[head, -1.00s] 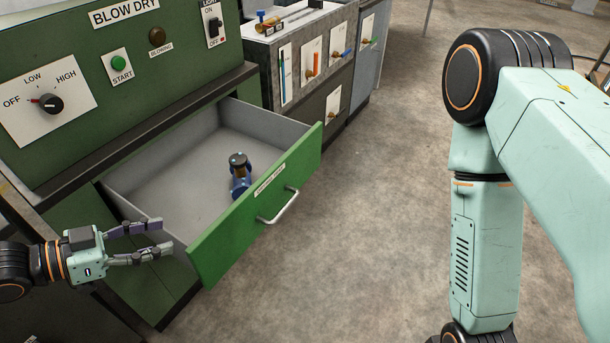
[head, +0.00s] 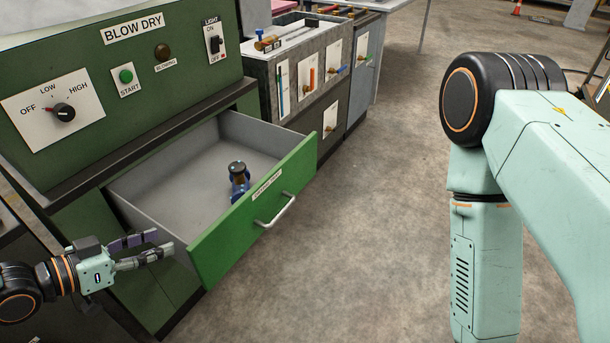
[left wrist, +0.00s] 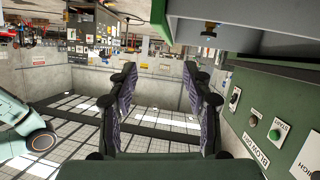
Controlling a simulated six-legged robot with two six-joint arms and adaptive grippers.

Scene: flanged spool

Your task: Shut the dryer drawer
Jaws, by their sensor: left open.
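The green dryer drawer (head: 225,243) stands pulled out of the dryer (head: 110,85), with a metal bar handle (head: 275,212) and a small label on its front. A blue and brown flanged spool (head: 238,180) is inside the drawer near its front wall. My left gripper (head: 162,246) is open and empty beside the drawer's near left side, close to the front panel's left end; I cannot tell whether it touches. In the left wrist view its two fingers (left wrist: 161,95) are spread with nothing between them. The right arm shows at the right, but its gripper is out of view.
The dryer panel has a heat knob (head: 62,112), a start button (head: 126,76) and a light switch (head: 214,38). A grey bench unit (head: 295,85) with valves stands beyond the drawer. The concrete floor (head: 370,240) in front of the drawer is clear.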

